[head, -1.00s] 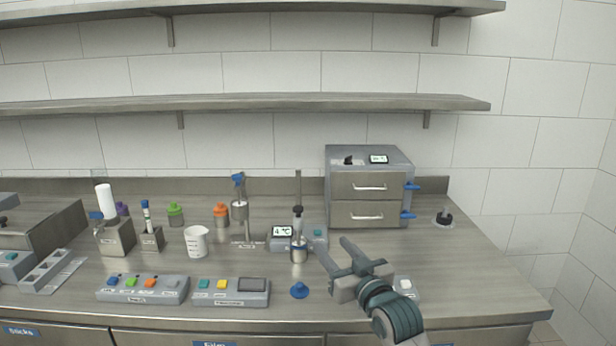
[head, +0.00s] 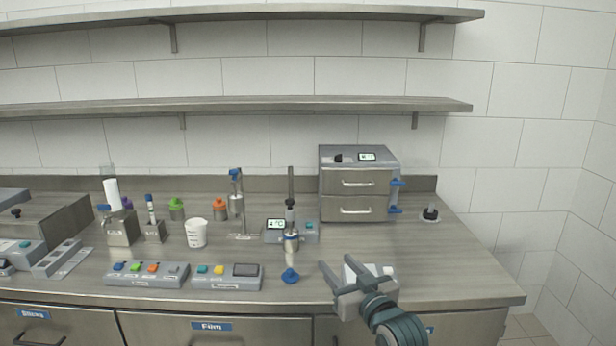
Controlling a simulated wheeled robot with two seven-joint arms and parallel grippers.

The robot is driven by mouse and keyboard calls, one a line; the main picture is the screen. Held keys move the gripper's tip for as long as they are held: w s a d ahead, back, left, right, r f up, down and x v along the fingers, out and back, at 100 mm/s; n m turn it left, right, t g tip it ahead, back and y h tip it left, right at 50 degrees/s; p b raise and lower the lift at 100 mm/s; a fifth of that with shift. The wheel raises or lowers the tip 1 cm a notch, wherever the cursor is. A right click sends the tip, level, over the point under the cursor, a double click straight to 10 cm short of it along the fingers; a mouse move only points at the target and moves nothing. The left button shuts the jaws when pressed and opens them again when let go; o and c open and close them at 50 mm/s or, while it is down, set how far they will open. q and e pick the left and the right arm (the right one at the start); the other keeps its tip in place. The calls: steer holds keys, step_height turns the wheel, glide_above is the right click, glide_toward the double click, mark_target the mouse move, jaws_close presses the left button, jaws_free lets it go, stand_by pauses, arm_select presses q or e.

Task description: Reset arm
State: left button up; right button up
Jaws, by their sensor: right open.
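My right gripper (head: 334,276) is at the front right of the counter, in the head view. Its two fingers are spread and nothing is between them. It stands just right of a blue knob-like piece (head: 290,276) near the front edge, apart from it. Behind that piece is a metal cylinder (head: 291,243) at a stirrer-like device (head: 276,232) with a small display. The wrist and forearm come in from the bottom right. A white-topped box (head: 354,271) is partly hidden behind the gripper. My left gripper is not in view.
A grey two-drawer unit (head: 357,183) stands at the back. Two button panels (head: 147,274) lie at the front left, with a white cup (head: 196,233) behind. Shelves (head: 250,105) hang above.

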steer(key=s+d+f+m+g+h, duration=0.1)
steer(key=s+d+f+g+h, duration=0.2)
steer(key=s+f, duration=0.85)
steer(key=s+d+f+m+g+h, duration=0.1)
steer(key=s+d+f+g, duration=0.3)
steer(key=s+f, duration=0.7)
steer(key=s+d+f+g+h, duration=0.1)
steer(key=s+d+f+g, duration=0.2)
steer(key=s, duration=0.6)
steer(key=s+d+f+g+h, duration=0.1)
steer(key=s+d+f, duration=0.25)
steer(key=s, duration=0.45)
steer(key=s+d+f+g, duration=0.2)
steer(key=s+f, duration=0.2)
steer(key=s, duration=0.5)
steer(key=w+a+f+t, duration=0.1)
steer(key=w+a+f, duration=0.15)
steer(key=f, duration=0.75)
steer(key=w+a+f+t, duration=0.1)
steer(key=w+f, duration=0.3)
steer(key=f, duration=0.6)
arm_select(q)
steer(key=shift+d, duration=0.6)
arm_select(e)
steer(key=s+a+f+t+y, duration=0.1)
steer(key=s+a+f+t, duration=0.1)
steer(key=f, duration=1.1)
steer(key=shift+s+a+f, duration=0.2)
steer(key=shift+s+f, duration=0.1)
steer(key=shift+s, duration=0.25)
